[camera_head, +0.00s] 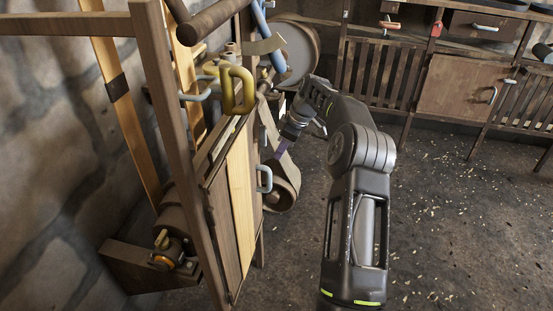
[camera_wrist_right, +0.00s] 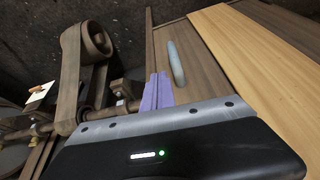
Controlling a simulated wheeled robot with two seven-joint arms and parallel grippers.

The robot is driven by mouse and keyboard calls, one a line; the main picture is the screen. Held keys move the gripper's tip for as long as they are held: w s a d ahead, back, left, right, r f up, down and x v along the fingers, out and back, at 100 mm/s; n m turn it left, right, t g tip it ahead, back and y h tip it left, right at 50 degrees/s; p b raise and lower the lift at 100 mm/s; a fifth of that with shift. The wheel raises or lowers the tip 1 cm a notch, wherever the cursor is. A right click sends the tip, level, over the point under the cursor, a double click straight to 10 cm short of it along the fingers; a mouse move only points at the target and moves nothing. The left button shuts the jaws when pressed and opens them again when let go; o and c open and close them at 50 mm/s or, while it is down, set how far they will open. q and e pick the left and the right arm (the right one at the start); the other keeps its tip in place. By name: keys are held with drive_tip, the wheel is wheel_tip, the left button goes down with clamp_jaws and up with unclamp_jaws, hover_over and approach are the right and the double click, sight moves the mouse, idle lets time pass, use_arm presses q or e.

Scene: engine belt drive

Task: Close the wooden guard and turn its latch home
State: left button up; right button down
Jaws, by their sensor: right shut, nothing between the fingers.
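The wooden guard (camera_head: 240,185) is a slatted panel of dark and pale boards on the near side of the wooden frame, with a pale grey handle (camera_head: 264,179) by its far edge. In the right wrist view the guard (camera_wrist_right: 235,45) fills the upper right, with its handle (camera_wrist_right: 176,62) close to the fingers.
A belt on a roller (camera_wrist_right: 85,50) and a shaft lie beside the fingers. Wooden posts (camera_head: 178,150) of the frame stand at left, near a stone wall. A wooden cabinet (camera_head: 463,88) stands at the back right. The floor (camera_head: 460,230) on the right is clear apart from small chips.

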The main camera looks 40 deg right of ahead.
drive_tip(key=v, duration=0.5)
drive_tip(key=shift+s+d+r, duration=0.25)
drive_tip(key=shift+s+d, duration=0.1)
